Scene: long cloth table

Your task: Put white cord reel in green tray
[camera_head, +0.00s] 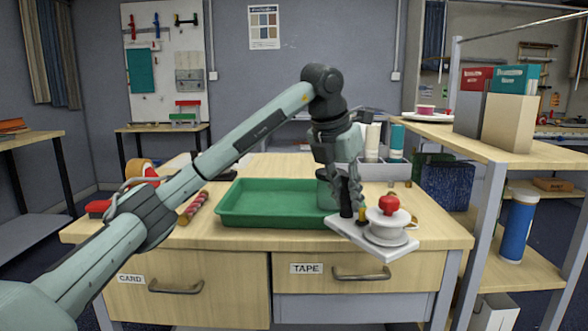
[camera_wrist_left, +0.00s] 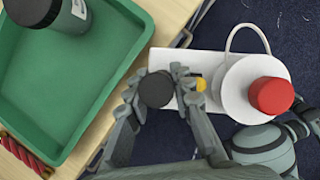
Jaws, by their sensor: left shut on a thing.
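The white cord reel (camera_head: 387,233) has a white spool with a red knob on a flat white plate. A black upright knob and a small yellow one stand on the plate's other end. It also shows in the left wrist view (camera_wrist_left: 233,90), with a loop of pale cord. My left gripper (camera_head: 347,205) is shut on the reel's black knob end, its fingers (camera_wrist_left: 160,92) around it. The plate is held just right of the green tray (camera_head: 245,215), over the table's front edge, with dark floor below in the wrist view. My right gripper is not in view.
A grey-green jar with a dark lid (camera_wrist_left: 62,14) stands in the tray's right part; the tray's left and middle are free. A red patterned roll (camera_head: 194,207) lies left of the tray. Bottles (camera_head: 372,140) stand behind. A shelf with books (camera_head: 508,115) is at right.

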